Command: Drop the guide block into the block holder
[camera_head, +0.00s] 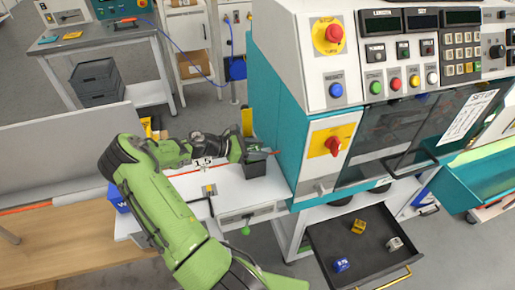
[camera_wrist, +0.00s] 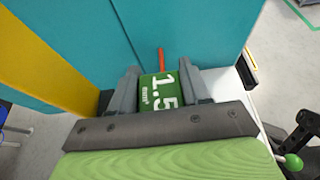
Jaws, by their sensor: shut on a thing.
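The guide block (camera_wrist: 158,92) is green with a white "1.5" marking. In the wrist view my gripper (camera_wrist: 160,90) is shut on it, one finger on each side. A thin red rod (camera_wrist: 161,60) shows just beyond the block in the wrist view.
The teal and white machine (camera_head: 290,110) stands close on the right of my gripper. A yellow upright (camera_head: 247,122) is just behind it. An open drawer (camera_head: 365,245) at the lower right holds yellow, blue and whitish blocks. The white bench top (camera_head: 235,198) extends in front.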

